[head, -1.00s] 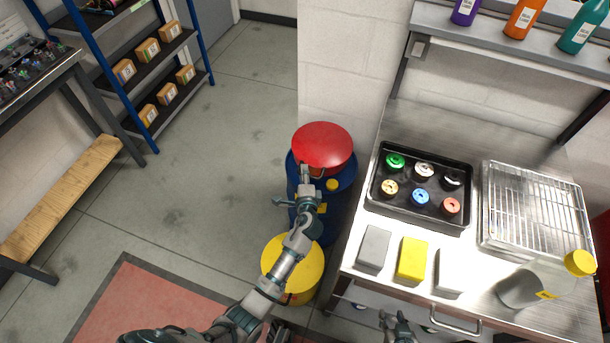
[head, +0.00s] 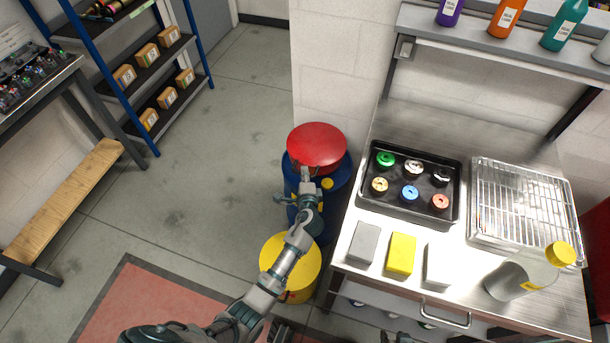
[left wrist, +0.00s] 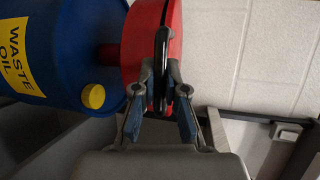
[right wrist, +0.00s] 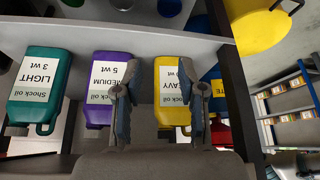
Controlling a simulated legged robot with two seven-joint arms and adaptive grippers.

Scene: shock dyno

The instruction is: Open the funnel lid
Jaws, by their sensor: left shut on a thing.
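The round red funnel lid (head: 317,145) is on top of the blue waste oil drum (head: 335,188), beside the workbench. My left gripper (head: 306,178) is at the lid's near edge. In the left wrist view the gripper (left wrist: 163,98) is shut on the black handle (left wrist: 161,60) of the red lid (left wrist: 137,50). The drum (left wrist: 60,45) with its yellow label shows beside it. Whether the lid is raised at all is hard to tell. My right gripper (right wrist: 160,108) is open and empty, facing shock oil bottles under the bench.
The steel workbench (head: 350,282) stands right of the drum, with a black tray (head: 452,212) of coloured caps, several blocks, a wire rack (head: 525,200) and a yellow-capped bottle (head: 515,277). A yellow drum (head: 275,255) stands in front, below my left arm. The floor to the left is clear.

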